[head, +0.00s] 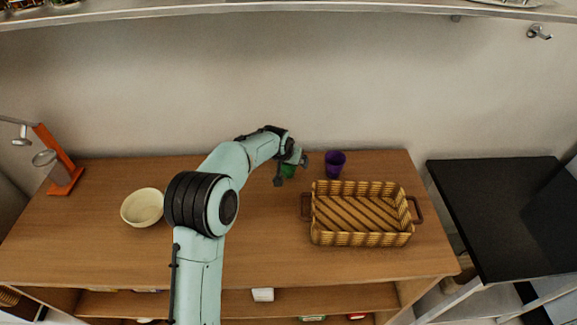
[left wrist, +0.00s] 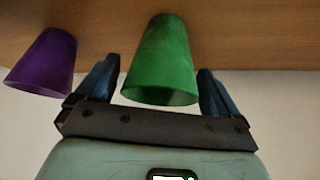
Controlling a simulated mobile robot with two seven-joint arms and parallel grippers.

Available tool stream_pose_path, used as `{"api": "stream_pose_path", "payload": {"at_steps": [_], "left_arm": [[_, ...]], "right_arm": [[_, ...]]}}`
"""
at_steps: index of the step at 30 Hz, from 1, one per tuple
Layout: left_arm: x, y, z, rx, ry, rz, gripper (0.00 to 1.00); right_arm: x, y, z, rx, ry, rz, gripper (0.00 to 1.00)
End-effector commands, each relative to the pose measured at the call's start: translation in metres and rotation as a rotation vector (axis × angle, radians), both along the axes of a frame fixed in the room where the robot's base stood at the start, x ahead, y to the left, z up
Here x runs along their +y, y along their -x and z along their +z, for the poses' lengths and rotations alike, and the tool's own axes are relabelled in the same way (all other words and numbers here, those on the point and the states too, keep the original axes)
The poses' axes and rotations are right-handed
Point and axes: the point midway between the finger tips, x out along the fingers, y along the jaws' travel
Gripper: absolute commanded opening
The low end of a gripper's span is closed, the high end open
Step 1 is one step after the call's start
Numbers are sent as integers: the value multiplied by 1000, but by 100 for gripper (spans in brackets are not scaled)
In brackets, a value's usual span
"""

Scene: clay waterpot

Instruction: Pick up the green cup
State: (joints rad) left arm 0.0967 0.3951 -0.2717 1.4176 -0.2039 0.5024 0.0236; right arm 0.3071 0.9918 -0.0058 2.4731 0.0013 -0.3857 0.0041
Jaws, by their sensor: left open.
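The green cup (left wrist: 163,62) stands between the two spread fingers of my left gripper (left wrist: 160,85) in the left wrist view, with a gap showing on each side. In the head view only a small part of the green cup (head: 289,170) shows beneath my left gripper (head: 292,172), near the back of the wooden counter. The gripper hides the rest of it. A purple cup (left wrist: 43,62) is just outside one finger in the left wrist view. My right gripper is in neither view.
The purple cup (head: 335,164) stands close to the right of my left gripper. A wicker basket (head: 362,240) with handles sits in front of it. A cream bowl (head: 142,207) and an orange stand (head: 66,178) are at the left. A shelf edge (head: 300,6) runs above.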

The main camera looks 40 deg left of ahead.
Motion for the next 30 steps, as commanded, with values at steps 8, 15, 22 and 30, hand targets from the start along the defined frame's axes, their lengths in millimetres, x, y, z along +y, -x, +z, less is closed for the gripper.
{"api": "stream_pose_path", "payload": {"at_steps": [8, 15, 22, 30], "left_arm": [[0, 0, 0, 0, 0, 0, 41], [0, 0, 1, 0, 0, 0, 41], [-1, -1, 17, -2, 0, -1, 41], [0, -1, 72, -7, -1, -1, 41]], "right_arm": [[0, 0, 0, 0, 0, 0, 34], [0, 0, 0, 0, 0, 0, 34], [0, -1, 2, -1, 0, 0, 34], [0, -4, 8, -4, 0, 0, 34]]}}
